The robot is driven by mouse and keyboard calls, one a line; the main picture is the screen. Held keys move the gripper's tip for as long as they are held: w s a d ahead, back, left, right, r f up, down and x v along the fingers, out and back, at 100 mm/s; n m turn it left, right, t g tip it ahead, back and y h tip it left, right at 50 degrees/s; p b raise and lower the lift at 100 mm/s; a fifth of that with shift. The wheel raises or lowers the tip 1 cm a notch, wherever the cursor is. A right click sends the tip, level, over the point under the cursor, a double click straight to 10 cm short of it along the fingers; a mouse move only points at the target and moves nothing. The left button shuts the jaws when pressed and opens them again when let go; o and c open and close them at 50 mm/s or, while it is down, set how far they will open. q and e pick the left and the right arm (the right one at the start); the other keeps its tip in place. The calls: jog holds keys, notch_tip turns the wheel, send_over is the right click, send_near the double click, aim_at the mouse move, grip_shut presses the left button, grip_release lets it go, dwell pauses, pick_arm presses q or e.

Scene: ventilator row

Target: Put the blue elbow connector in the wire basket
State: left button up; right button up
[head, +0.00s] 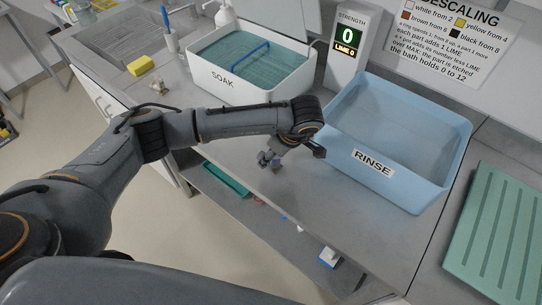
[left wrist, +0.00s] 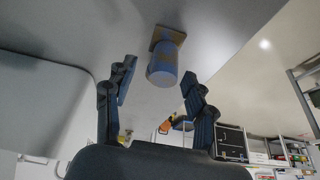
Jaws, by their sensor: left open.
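A blue cylindrical part with a tan-brown square end (left wrist: 163,66), apparently the blue elbow connector, shows in the left wrist view against the grey counter. My left gripper (left wrist: 158,73) is open, its two fingers on either side of the part, with gaps visible. In the head view my left gripper (head: 270,160) is low over the counter, left of the rinse tub; the connector cannot be told apart from the fingers there. A blue handle bar (head: 240,58) lies across the SOAK tub; it may belong to the wire basket, whose mesh I cannot make out clearly. My right gripper is not in view.
The white SOAK tub (head: 262,88) holds teal liquid. The blue RINSE tub (head: 440,196) stands right of my gripper. A display post (head: 350,45) reads strength 0, lime 0. A yellow sponge (head: 141,66), small tan part (head: 159,87) and green ribbed mat (head: 497,235) also lie around.

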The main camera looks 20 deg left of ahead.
pick_arm(q)
jog(key=shift+f, duration=0.15)
jog(key=c, duration=1.1)
